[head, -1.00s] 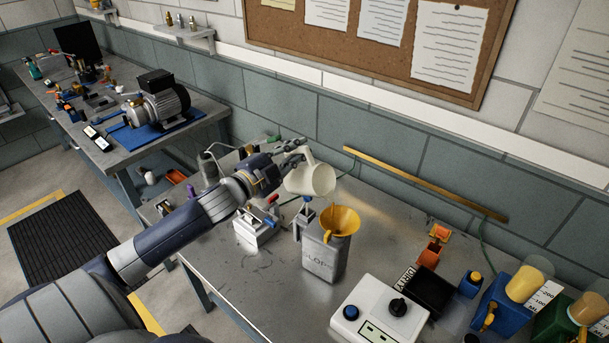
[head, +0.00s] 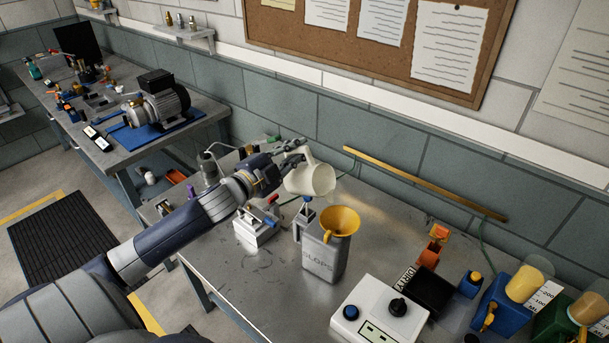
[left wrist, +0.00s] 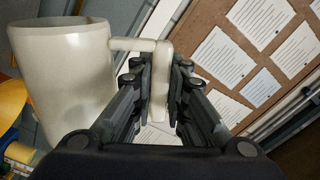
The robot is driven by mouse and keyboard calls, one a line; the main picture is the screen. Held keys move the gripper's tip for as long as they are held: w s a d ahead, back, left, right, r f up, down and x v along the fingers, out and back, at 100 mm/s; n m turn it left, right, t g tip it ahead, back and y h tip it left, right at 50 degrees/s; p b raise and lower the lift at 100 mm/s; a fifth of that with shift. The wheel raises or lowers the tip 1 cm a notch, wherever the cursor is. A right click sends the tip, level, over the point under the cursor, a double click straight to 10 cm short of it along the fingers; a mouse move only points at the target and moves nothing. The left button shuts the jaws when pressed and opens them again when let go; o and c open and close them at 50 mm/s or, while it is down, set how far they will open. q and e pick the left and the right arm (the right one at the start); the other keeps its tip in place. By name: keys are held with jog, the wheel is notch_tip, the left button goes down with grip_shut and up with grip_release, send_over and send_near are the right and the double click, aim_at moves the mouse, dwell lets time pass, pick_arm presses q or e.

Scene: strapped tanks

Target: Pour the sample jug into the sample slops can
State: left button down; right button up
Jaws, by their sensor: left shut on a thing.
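The white sample jug (head: 311,179) is held above the bench by my left gripper (head: 292,152), which is shut on its handle. The jug is tilted, its mouth toward the right, above and behind the slops can. In the left wrist view the jug (left wrist: 65,85) is on the left, with its handle between the fingers (left wrist: 160,90). The grey slops can (head: 320,259) stands on the bench with a yellow funnel (head: 341,220) in its top. No stream shows between jug and funnel. My right gripper is not in view.
A white instrument box (head: 375,312) with knobs stands at the front right. Blue and green containers (head: 500,298) stand at the far right. A small white device (head: 258,229) stands left of the can. Bare bench (head: 220,275) lies at the front left.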

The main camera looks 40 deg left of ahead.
pick_arm(q)
jog(key=shift+r, duration=0.1)
jog(key=shift+d+r+m+p, duration=0.3)
jog(key=shift+d+r+p, duration=0.05)
jog(key=shift+r+p, duration=0.1)
jog(key=shift+s+d, duration=0.1)
jog(key=shift+d, duration=0.05)
jog(key=shift+r+m, duration=0.15)
jog(key=shift+m, duration=0.15)
dwell(3.6)
jog(key=shift+d+r+m+p, duration=0.35)
jog(key=shift+d+m+p, duration=0.05)
jog(key=shift+d+p, duration=0.1)
dwell(2.9)
